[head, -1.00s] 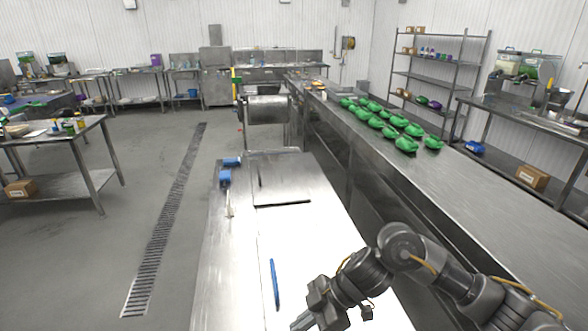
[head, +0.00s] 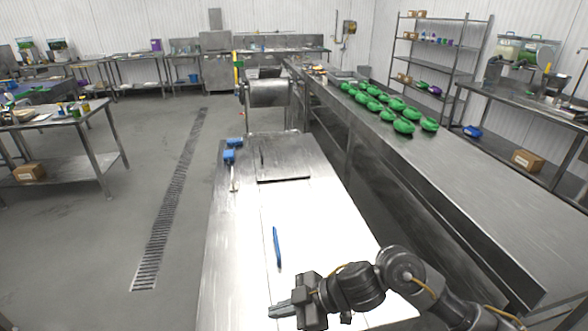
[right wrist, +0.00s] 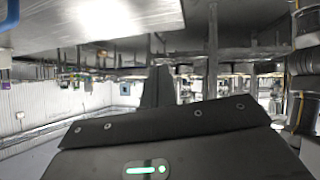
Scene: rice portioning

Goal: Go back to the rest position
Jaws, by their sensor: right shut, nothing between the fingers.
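My right gripper (head: 283,309) is in the head view at the bottom middle, above the near part of the steel worktable (head: 225,255). It is shut and empty. A blue-handled tool (head: 277,246) lies on the table a little beyond it, apart from the fingers. In the right wrist view the dark gripper body (right wrist: 180,125) fills the lower part. My left gripper is not in view.
A steel lid or plate (head: 285,165) and blue-handled items (head: 230,155) are at the table's far end. A long counter (head: 430,165) on the right carries several green bundles (head: 403,126). The floor (head: 100,240) to the left is open.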

